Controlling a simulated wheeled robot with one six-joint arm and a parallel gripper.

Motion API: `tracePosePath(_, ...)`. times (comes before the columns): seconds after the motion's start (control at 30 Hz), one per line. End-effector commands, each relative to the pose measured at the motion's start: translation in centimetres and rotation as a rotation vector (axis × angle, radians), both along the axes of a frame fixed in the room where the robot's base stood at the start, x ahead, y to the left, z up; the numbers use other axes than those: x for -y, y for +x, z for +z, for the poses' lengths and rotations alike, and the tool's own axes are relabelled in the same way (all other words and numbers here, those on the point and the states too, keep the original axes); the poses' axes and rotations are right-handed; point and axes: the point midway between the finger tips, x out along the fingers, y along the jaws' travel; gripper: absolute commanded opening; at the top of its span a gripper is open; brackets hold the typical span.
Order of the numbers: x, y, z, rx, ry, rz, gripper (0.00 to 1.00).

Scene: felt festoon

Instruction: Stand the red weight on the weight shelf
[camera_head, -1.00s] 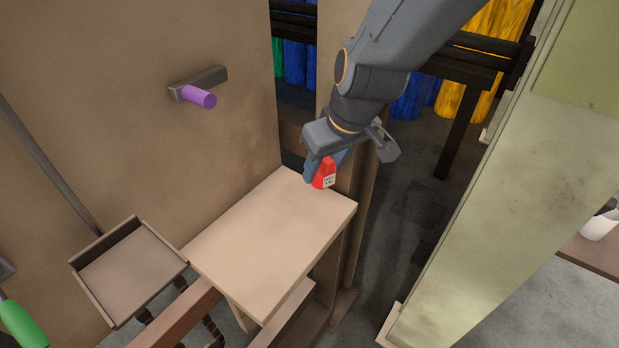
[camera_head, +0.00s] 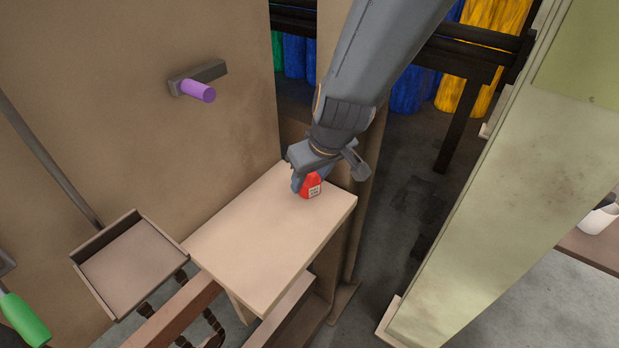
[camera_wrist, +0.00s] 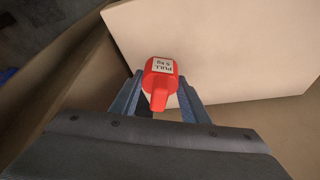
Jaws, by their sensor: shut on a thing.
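The red weight (camera_head: 311,186) has a white label and a narrower top. It is at the far right part of the pale wooden shelf (camera_head: 262,245). My gripper (camera_head: 304,180) is shut on the red weight from above. In the wrist view the red weight (camera_wrist: 161,82) sits between the two blue-grey fingers, its label reading "PULL 5 kg", with the shelf (camera_wrist: 225,45) beyond it. The weight looks upright and very low over the shelf top; I cannot tell whether its base touches. The fingers hide part of its sides.
A purple-tipped peg (camera_head: 198,91) sticks out of the brown wall behind the shelf. A shallow tray (camera_head: 130,268) is left of the shelf, with a green handle (camera_head: 24,320) at lower left. A pale green panel (camera_head: 500,190) stands to the right. Most of the shelf top is bare.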

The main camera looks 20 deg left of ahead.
Motion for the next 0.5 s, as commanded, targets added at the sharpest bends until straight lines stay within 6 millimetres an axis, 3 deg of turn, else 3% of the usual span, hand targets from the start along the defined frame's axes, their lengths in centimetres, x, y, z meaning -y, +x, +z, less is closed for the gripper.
tracePosePath(0.17, -0.01, 0.05, -0.28, 0.001, 0.001, 0.000, 0.12)
tracePosePath(0.2, 0.01, 0.02, -0.35, 0.000, 0.000, 0.000, 0.43)
tracePosePath(0.3, 0.01, 0.01, -0.25, 0.000, 0.000, 0.000, 0.60)
tracePosePath(0.5, 0.01, 0.01, -0.24, 0.000, 0.000, 0.000, 0.60)
